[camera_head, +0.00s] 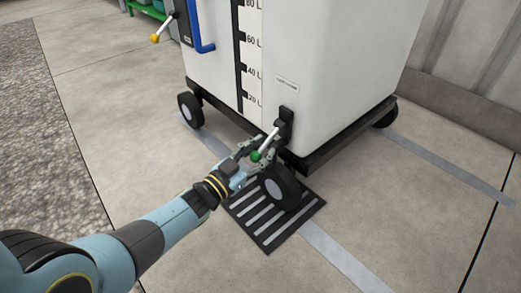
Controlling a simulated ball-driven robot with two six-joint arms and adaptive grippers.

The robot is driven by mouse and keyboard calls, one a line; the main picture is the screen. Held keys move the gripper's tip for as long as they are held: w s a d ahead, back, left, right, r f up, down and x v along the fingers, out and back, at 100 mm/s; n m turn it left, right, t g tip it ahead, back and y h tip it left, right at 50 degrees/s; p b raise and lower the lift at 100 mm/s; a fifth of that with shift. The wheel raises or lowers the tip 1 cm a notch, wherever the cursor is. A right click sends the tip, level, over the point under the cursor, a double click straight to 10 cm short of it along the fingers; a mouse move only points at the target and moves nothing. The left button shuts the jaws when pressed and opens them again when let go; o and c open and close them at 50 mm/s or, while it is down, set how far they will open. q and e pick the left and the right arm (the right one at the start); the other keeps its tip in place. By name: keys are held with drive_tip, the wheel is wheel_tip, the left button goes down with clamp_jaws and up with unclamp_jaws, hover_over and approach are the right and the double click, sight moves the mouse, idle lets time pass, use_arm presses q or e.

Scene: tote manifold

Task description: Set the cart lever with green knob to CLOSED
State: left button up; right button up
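The cart (335,60) is a big white tote on a black wheeled frame. Its lever (268,142) is a silver rod on a black mount (286,117) low on the near corner. The rod slants down and left to a green knob (256,156). My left gripper (255,155) is at the knob, its grey fingers spread apart above and below it. I cannot tell whether a finger touches the knob. A small label above the mount is too small to read. My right gripper is out of view.
The floor in front is clear.

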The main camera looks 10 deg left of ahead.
use_arm(q)
drive_tip(key=shift+o, duration=0.4)
drive_tip(key=shift+s, duration=0.1)
drive_tip(key=v, duration=1.1)
drive_tip(key=shift+s+a, duration=0.3)
